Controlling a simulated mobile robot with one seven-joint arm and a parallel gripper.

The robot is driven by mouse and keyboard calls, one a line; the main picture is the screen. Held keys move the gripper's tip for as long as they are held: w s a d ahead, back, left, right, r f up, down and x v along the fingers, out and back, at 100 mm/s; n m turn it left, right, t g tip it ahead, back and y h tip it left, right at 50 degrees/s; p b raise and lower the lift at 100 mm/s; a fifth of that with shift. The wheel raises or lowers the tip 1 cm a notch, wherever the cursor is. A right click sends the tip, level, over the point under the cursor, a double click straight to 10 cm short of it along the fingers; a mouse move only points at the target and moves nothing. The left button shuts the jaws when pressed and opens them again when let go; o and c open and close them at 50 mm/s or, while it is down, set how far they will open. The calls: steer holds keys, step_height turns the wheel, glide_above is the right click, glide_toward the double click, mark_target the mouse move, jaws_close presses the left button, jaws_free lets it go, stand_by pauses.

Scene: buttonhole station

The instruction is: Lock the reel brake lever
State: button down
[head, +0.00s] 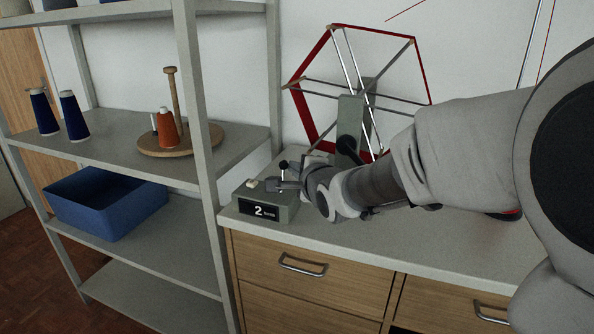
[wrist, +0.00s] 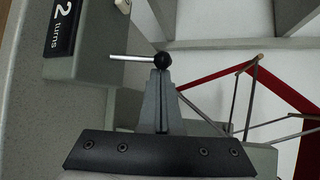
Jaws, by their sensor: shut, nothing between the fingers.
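The reel (head: 318,120), a hexagonal frame with red bars and metal spokes, stands on the counter behind my arm. A grey box (head: 262,196) with a "2 turns" display sits at the counter's left end. A thin metal lever with a black ball knob (head: 284,164) stands upright at the box. In the wrist view the lever (wrist: 130,57) runs sideways from the box, its knob at my fingertips. My gripper (head: 284,185) is shut and empty beside the lever; it also shows in the wrist view (wrist: 161,76). I cannot tell whether the fingertips touch the lever.
A grey shelf unit (head: 205,130) stands close on the left, its post near the box. It holds dark blue cones (head: 70,115), a wooden stand (head: 175,143) with an orange cone, and a blue bin (head: 105,205). Drawers (head: 290,245) lie under the counter (head: 330,228).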

mark_target(285, 169)
steer(key=shift+s+a+f+n+t+b, duration=0.1)
steer(key=shift+s+n+t+b, duration=0.25)
steer(key=shift+b, duration=0.7)
steer(key=shift+s+a+t+b, duration=0.1)
steer(key=shift+t+b, duration=0.15)
steer(key=shift+b, duration=0.3)
steer(key=shift+s+a+r, duration=0.2)
steer(key=shift+s, duration=0.4)
steer(key=shift+s+a+f, duration=0.1)
steer(key=shift+s+a, duration=0.05)
steer(key=shift+s, duration=0.3)
steer(key=shift+w, duration=0.1)
